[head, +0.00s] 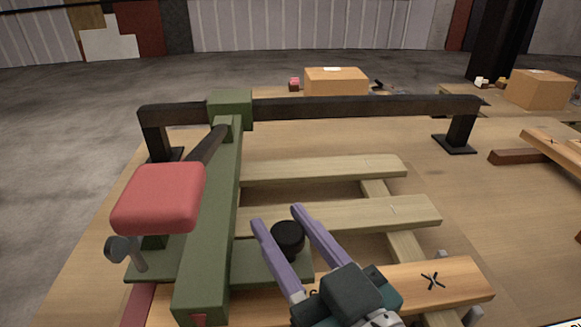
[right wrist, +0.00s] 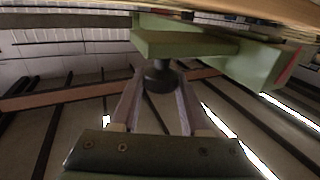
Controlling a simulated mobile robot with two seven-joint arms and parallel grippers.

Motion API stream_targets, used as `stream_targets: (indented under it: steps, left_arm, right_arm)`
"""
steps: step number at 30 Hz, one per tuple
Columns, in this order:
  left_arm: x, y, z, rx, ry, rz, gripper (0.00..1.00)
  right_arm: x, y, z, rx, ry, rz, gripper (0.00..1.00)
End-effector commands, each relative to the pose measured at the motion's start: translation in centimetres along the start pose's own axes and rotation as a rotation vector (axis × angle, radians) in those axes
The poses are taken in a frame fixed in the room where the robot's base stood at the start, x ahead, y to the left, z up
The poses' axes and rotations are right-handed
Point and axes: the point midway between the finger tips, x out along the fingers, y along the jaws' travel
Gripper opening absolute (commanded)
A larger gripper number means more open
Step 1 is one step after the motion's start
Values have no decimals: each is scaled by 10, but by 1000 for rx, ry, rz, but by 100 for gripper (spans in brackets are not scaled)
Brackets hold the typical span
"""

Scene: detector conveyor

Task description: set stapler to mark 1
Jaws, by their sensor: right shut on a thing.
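The stapler is a green carriage with a long green arm (head: 222,215) and a red block (head: 160,196) on its left side. It hangs on a black rail (head: 350,107) by a green sleeve (head: 230,108). A black round knob (head: 288,237) stands on its green side plate, and the knob also shows in the right wrist view (right wrist: 160,78). My right gripper (head: 277,217), with purple fingers, is shut on this knob, one finger on each side. A black X mark (head: 432,281) is on the front plank, right of the gripper. My left gripper is not in view.
Pale wooden slats (head: 325,168) form a pallet-like frame under the stapler. Grey pegs (head: 472,315) stand by the front plank. The black rail's right foot (head: 455,145) rests on the table (head: 510,210). A cardboard box (head: 336,82) is behind the rail.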

Motion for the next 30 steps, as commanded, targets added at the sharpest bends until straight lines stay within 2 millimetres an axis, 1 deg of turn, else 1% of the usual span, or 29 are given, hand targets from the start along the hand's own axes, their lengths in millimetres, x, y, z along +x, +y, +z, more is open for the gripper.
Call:
stream_targets:
  steps: [5,6,13,14,20,23,26,30]
  left_arm:
    - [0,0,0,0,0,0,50]
    - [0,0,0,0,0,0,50]
    - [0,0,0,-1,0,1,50]
    - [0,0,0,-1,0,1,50]
    - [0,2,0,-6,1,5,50]
    - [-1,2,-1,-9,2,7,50]
    - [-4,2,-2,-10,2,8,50]
    - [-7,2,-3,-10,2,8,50]
  right_arm:
    - [0,-1,-1,1,2,-2,0]
    - [0,-1,0,1,2,-2,48]
    - [0,0,0,1,0,-1,73]
    - [0,0,0,1,0,0,75]
    - [0,0,0,0,-1,0,75]
    - [-5,0,0,0,-2,0,75]
    - [-18,0,0,-1,-4,0,75]
    - [-47,0,0,1,-4,0,75]
